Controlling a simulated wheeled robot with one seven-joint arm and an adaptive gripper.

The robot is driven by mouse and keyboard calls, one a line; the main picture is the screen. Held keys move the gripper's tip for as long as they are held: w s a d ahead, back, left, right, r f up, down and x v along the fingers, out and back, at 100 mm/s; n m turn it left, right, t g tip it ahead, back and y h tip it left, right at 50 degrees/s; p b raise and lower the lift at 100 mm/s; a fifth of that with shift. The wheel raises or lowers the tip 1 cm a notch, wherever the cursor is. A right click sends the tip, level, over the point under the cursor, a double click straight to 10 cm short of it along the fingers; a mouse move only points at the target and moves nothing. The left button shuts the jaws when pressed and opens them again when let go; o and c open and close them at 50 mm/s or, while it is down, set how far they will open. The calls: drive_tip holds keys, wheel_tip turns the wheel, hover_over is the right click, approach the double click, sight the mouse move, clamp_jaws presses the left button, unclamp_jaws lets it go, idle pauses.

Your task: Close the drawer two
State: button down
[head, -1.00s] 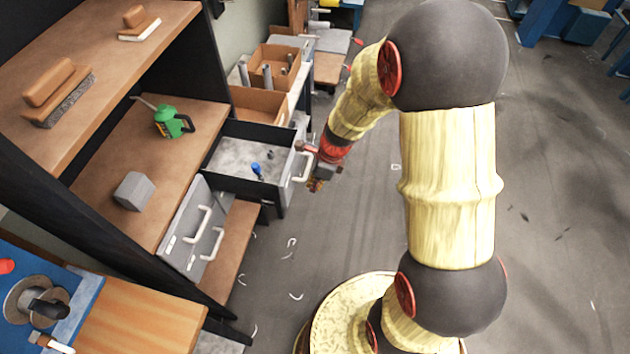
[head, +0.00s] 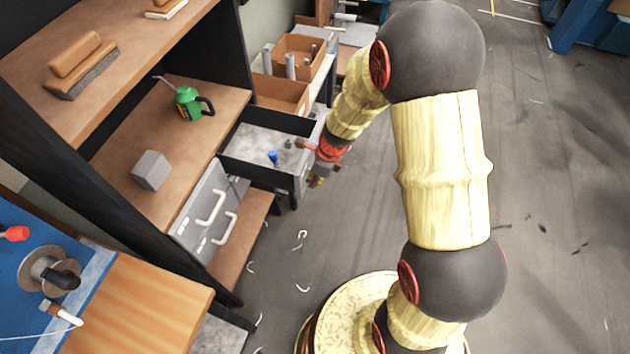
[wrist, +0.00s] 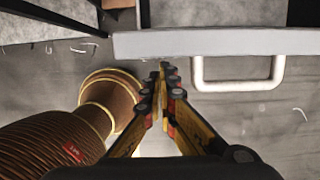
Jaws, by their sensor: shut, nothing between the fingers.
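An open drawer (head: 258,145) with dark sides and a grey bottom stands pulled out to the right of the shelving in the head view. A blue item (head: 272,158) lies inside it. My gripper (head: 317,182) is by the drawer's front, partly hidden by my own wrist. In the wrist view the drawer's front edge (wrist: 215,42) runs across the top, with its white handle (wrist: 238,86) right of my fingers. My gripper (wrist: 162,70) is shut and empty, its tips close to the front, beside the handle. Contact cannot be told.
Two grey drawer fronts with white handles (head: 208,212) sit below the shelf at the lower left. A green oil can (head: 188,103) and a grey block (head: 151,170) stand on the shelf. Open floor (head: 560,230) lies to the right.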

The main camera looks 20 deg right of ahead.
sight(237, 160)
drive_tip(key=shift+a, duration=0.15)
drive_tip(key=w+a+p, duration=0.5)
drive_tip(key=a, duration=0.1)
drive_tip(key=w+a+p, duration=0.4)
drive_tip(key=a+p, duration=0.2)
drive_tip(key=a, duration=0.1)
drive_tip(key=w+a+p, duration=0.5)
drive_tip(key=a+p, duration=0.1)
drive_tip(key=a, duration=0.1)
drive_tip(key=shift+w+r, duration=0.15)
drive_tip(key=shift+w, duration=0.15)
drive_tip(key=shift+w+a+p, duration=0.4)
drive_tip(key=shift+w+a, duration=0.1)
drive_tip(key=shift+a, duration=0.15)
